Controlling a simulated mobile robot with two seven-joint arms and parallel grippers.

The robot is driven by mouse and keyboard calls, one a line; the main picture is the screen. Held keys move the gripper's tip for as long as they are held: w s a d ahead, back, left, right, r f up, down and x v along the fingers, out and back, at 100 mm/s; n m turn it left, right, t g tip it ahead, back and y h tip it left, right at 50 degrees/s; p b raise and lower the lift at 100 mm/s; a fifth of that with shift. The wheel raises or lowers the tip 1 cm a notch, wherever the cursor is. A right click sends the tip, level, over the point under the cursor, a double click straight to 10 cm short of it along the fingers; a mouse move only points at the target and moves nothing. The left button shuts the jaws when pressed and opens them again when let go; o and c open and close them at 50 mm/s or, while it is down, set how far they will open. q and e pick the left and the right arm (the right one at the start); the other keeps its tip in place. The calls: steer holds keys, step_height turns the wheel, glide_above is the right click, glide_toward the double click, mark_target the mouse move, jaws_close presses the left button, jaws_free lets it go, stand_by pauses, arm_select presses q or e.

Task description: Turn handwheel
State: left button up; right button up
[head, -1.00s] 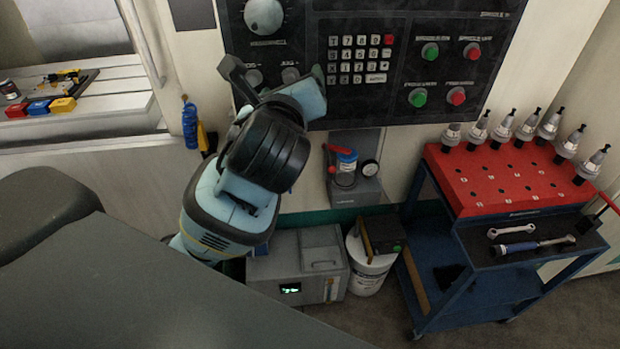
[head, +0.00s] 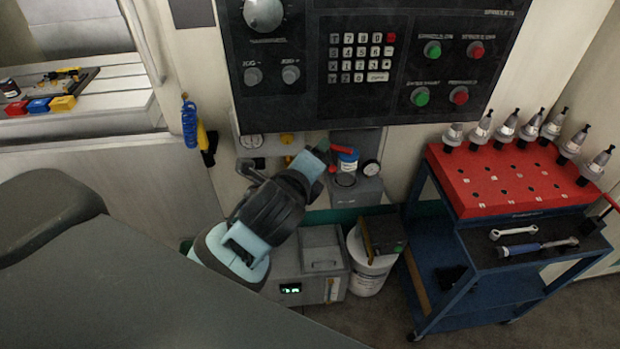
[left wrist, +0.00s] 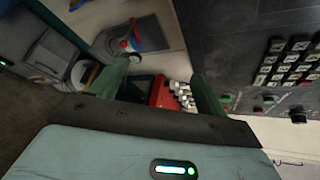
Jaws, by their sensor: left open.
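The round light grey handwheel (head: 263,14) is on the upper left of the dark control panel (head: 300,95), cut off slightly by the top edge of the head view. I cannot make it out in the left wrist view. My left gripper (head: 312,160) is below the panel, lower than the handwheel and to its right, apart from it. Its fingertips are hard to make out in the head view. In the left wrist view the two green fingers of my left gripper (left wrist: 158,70) stand apart with nothing held between them. My right gripper is not in view.
A keypad (head: 361,57) and green and red buttons fill the panel. A blue-capped jar unit (head: 346,165) and gauge are close by my left gripper. A red-topped tool cart (head: 510,180) stands right; a grey box (head: 320,265) and white bucket (head: 368,270) stand below.

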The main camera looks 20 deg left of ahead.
arm_select(q)
steer(key=shift+s+d+f+n+h, duration=0.1)
steer(key=shift+f+n, duration=0.1)
steer(key=shift+f, duration=0.4)
steer(key=shift+s+d+f+n+h, duration=0.1)
steer(key=shift+s+f+n, duration=0.1)
steer(key=shift+f, duration=0.45)
steer(key=shift+s+d+f+n+h, duration=0.1)
steer(key=shift+f+n, duration=0.1)
steer(key=shift+f, duration=0.4)
stand_by(0.3)
steer(key=s+f+n+g+h, duration=0.3)
steer(key=s+f+n, duration=1.5)
steer(key=s+f, duration=0.8)
step_height(320, 180, down, 3)
steer(key=shift+d+f+n+g+h, duration=0.1)
steer(key=shift+d+n+g+h, duration=0.2)
steer(key=shift+g, duration=0.4)
steer(key=shift+a, duration=0.1)
